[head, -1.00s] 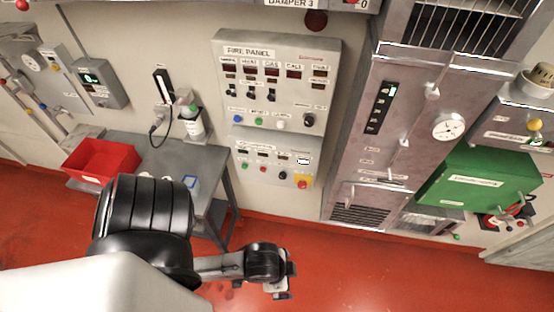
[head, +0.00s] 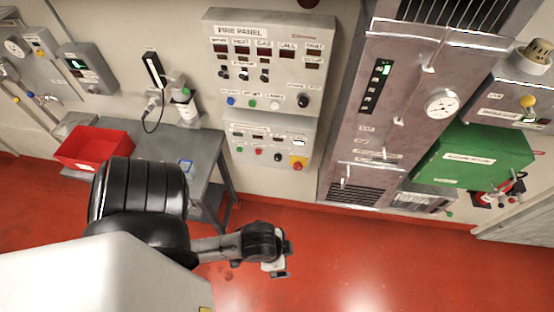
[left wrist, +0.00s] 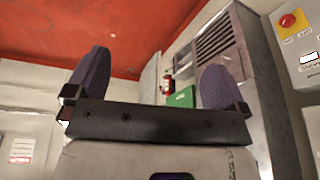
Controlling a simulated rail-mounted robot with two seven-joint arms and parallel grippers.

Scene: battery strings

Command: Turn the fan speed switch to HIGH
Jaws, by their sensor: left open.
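The fire panel (head: 282,90) is on the back wall, with displays, toggle switches, coloured buttons and a black knob (head: 303,101). A smaller control panel (head: 240,133) sits below it, with buttons, a black knob (head: 278,157) and a red button on yellow (head: 298,164). The labels are too small to read, so I cannot tell which control is the fan speed switch. My left gripper (head: 280,262) is low, in front of and below the panels, touching nothing. In the left wrist view its two purple-grey fingers (left wrist: 152,88) are spread apart and empty. My right gripper is not in view.
A grey table (head: 205,150) with a red bin (head: 92,150) stands at the left. A tall metal cabinet (head: 405,100) with a gauge is right of the panels. A green box (head: 475,157) is further right. The red floor below the panels is clear.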

